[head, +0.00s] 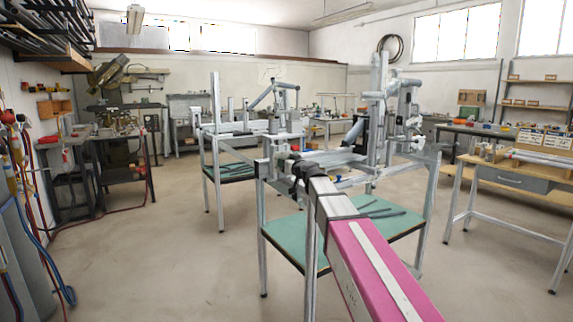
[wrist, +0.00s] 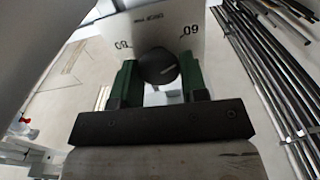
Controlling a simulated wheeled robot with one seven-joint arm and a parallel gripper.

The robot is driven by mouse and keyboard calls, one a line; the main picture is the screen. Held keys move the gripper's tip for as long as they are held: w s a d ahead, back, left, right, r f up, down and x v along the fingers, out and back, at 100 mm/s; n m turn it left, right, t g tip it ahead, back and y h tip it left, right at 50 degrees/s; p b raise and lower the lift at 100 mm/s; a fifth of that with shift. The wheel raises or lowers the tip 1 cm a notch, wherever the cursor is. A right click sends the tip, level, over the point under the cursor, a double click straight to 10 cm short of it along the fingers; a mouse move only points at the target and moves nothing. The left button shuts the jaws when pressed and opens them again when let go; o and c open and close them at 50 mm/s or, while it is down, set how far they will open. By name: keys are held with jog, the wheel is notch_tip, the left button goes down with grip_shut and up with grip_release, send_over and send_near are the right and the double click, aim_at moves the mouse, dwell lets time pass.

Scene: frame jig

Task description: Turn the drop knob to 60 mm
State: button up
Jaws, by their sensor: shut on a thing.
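In the wrist view the drop knob (wrist: 158,67) is a dark, round knob in front of a pale plate (wrist: 185,24). The plate has small lettering at its top and tilted number marks to either side, at least one like 60. My gripper (wrist: 158,80) has its two green fingers on either side of the knob, shut on it. I cannot make out a pointer, so the knob's setting is unclear. In the head view my gripper (head: 284,160) is small and dark at the far end of my arm, against the jig frame (head: 380,110); the knob is too small to tell there.
The jig stands on a metal-legged table with a green lower shelf (head: 285,240). A similar stand (head: 215,170) is behind it to the left. A workbench (head: 505,180) is at right and a dark bench (head: 95,150) at left. The floor (head: 180,265) at front left is clear.

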jog(key=shift+f+n, duration=0.1)
jog(key=shift+n, duration=0.3)
jog(key=o, duration=0.9)
jog(key=v, duration=1.1)
